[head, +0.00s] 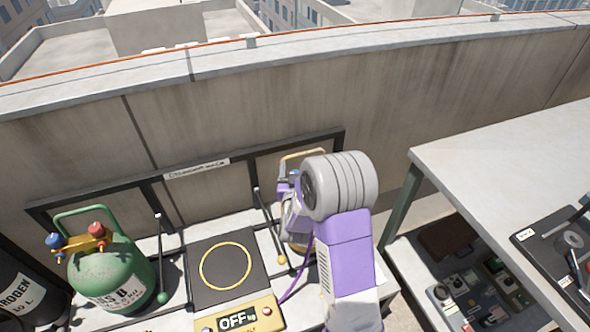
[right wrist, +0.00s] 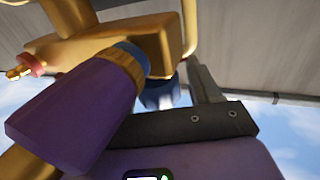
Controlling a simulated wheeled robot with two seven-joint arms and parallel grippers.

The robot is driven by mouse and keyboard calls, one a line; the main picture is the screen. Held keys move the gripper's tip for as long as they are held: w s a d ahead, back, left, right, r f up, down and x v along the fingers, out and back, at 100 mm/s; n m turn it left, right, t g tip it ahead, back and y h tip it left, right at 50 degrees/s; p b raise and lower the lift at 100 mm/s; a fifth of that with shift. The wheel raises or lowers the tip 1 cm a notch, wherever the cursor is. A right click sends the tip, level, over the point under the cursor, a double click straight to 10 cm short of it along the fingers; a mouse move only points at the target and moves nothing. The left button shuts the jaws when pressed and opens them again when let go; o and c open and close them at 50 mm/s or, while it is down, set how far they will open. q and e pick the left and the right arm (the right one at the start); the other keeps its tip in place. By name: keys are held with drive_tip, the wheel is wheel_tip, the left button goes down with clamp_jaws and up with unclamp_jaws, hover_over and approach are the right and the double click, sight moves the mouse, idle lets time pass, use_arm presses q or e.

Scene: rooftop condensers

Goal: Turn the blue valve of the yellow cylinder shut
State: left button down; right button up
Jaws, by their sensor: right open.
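The yellow cylinder (head: 291,238) stands right of the scale in the head view, mostly hidden behind my right arm; its yellow handle (head: 303,154) shows above. In the right wrist view its gold valve body (right wrist: 120,40) fills the upper left. The blue valve (right wrist: 156,96) is partly hidden behind a thick purple hose end (right wrist: 85,120) with a gold collar. My right gripper (head: 287,186) is open at the cylinder's top. One dark finger (right wrist: 206,85) stands just right of the blue valve; the other is hidden, and contact is unclear. My left gripper is out of view.
A green cylinder (head: 112,275) with blue and red valves stands left. A black scale (head: 205,290) with a yellow ring and an OFF display lies between the cylinders. A black nitrogen cylinder (head: 22,290) is far left. A grey table (head: 500,165) with shelved tools is right.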

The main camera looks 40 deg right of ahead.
drive_tip(key=shift+c, duration=0.4)
drive_tip(key=c, duration=0.9)
drive_tip(key=shift+m+g+h, duration=0.4)
drive_tip(key=shift+h, duration=0.1)
drive_tip(key=shift+m+g+h, duration=0.6)
drive_tip(key=shift+g+h, duration=0.1)
drive_tip(key=m+g+h, duration=0.2)
drive_tip(key=g, duration=0.1)
drive_tip(key=shift+s+d+m, duration=0.15)
drive_tip(key=shift+m, duration=0.15)
drive_tip(key=m+g, duration=0.1)
drive_tip(key=m+g+h+p, duration=0.1)
drive_tip(key=g, duration=0.1)
drive_tip(key=m+g+h+p, duration=0.1)
drive_tip(key=g, duration=0.1)
drive_tip(key=shift+s+d, duration=0.1)
drive_tip(key=shift+s, duration=0.2)
drive_tip(key=shift+s+m+g+h+p, duration=0.15)
drive_tip(key=shift+m+g+p, duration=0.25)
drive_tip(key=shift+m+g, duration=0.6)
drive_tip(key=shift+s+m+g+h+p, duration=0.15)
drive_tip(key=shift+m+g+p, duration=0.35)
drive_tip(key=shift+g, duration=0.8)
drive_tip(key=shift+d+m+g, duration=0.1)
drive_tip(key=shift+m+g, duration=0.2)
